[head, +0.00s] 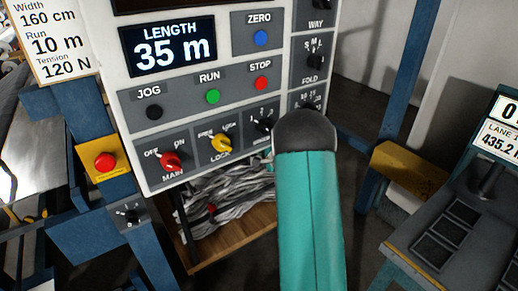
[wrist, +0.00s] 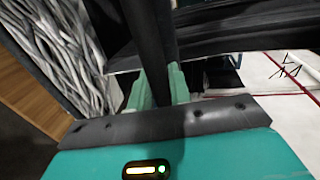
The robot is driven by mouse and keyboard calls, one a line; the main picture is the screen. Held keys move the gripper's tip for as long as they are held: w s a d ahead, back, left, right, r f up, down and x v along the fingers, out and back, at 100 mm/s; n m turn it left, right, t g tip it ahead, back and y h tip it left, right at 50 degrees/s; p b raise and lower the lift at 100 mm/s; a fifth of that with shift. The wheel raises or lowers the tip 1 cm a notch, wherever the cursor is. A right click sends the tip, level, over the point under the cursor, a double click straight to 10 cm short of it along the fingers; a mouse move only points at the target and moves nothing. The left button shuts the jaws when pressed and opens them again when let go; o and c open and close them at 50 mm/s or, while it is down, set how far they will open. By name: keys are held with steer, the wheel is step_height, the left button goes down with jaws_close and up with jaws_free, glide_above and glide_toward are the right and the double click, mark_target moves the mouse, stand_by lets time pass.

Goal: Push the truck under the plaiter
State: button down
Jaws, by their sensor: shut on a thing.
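A wooden-walled bin (head: 240,238), seemingly the truck, shows low behind the control panel, with crumpled grey cloth (head: 225,200) in it. Its wood (wrist: 30,95) and grey folds (wrist: 65,45) also show at the left of the wrist view. My gripper (wrist: 160,85) has its pale green fingers shut on a dark upright bar (wrist: 153,35). I cannot tell whether this bar belongs to the truck. In the head view, my teal arm hides the gripper and the bin's right side. I cannot make out the plaiter for certain.
The white control panel (head: 220,78) reads LENGTH 35 m and stands close to my arm. Blue posts (head: 405,90) flank it. A yellow block (head: 408,172) and a dark-topped machine (head: 455,230) stand at the right. A white surface with red lines (wrist: 285,90) shows in the wrist view.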

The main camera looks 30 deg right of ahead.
steer(key=c, duration=1.5)
jaws_free()
steer(key=shift+w, duration=0.25)
steer(key=shift+c, duration=0.2)
steer(key=shift+o, duration=1.1)
steer(key=shift+w+f, duration=0.1)
steer(key=shift+w, duration=0.1)
steer(key=shift+s+r, duration=0.2)
steer(key=shift+s, duration=0.1)
steer(key=shift+w+f, duration=0.1)
steer(key=shift+f, duration=0.05)
steer(key=s+r, duration=0.3)
steer(key=s, duration=1)
steer(key=shift+s+d, duration=0.2)
steer(key=shift+s, duration=0.2)
